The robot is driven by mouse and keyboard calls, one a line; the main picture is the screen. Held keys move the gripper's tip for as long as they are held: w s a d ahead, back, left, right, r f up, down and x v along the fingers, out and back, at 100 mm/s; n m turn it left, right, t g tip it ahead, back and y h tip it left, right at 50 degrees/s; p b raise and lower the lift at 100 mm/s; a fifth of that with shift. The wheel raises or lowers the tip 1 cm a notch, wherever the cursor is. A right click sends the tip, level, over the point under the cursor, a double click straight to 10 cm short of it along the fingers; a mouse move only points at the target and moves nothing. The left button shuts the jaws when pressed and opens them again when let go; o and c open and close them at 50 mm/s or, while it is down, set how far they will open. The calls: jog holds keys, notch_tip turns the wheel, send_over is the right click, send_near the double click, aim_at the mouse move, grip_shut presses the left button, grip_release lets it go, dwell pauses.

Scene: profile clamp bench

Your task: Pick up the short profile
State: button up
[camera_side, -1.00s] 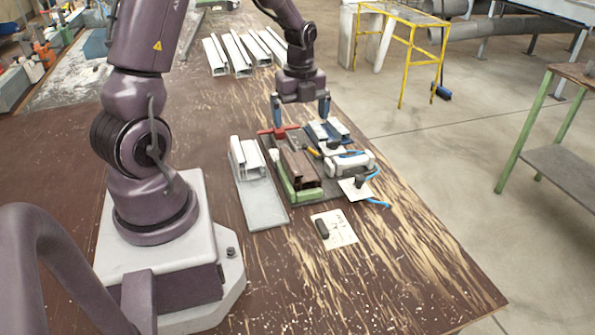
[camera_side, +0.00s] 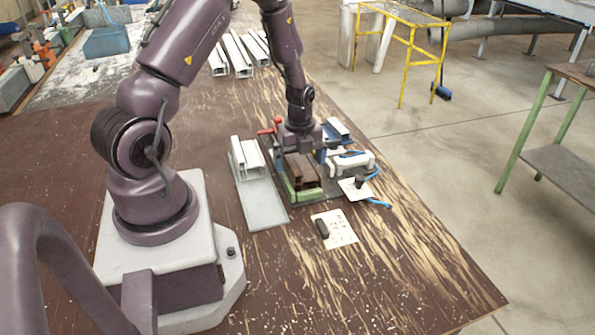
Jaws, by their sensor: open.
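A short brown profile (camera_side: 304,172) lies in the green-framed clamp fixture (camera_side: 303,195) in the middle of the bench. My gripper (camera_side: 300,154) points down over the far part of this profile. Its fingers are open, one to each side of it; whether they touch it, I cannot tell. The far end of the profile is hidden behind my gripper. Short white profiles (camera_side: 246,156) sit on a grey plate (camera_side: 264,208) left of the fixture.
A white clamp unit (camera_side: 350,163) with a blue hose is close on the right. Long white profiles (camera_side: 238,58) lie at the back. A paper card (camera_side: 335,228) lies in front; the bench's front right is clear.

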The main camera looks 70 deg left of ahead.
aim_at(299, 165)
jog(key=c, duration=1)
jog(key=shift+r, duration=0.3)
notch_tip(299, 165, up, 9)
jog(key=s+d+f, duration=0.3)
jog(key=s+d, duration=0.2)
jog(key=s, duration=0.6)
jog(key=shift+d+f, duration=0.15)
jog(key=shift+f, duration=3.15)
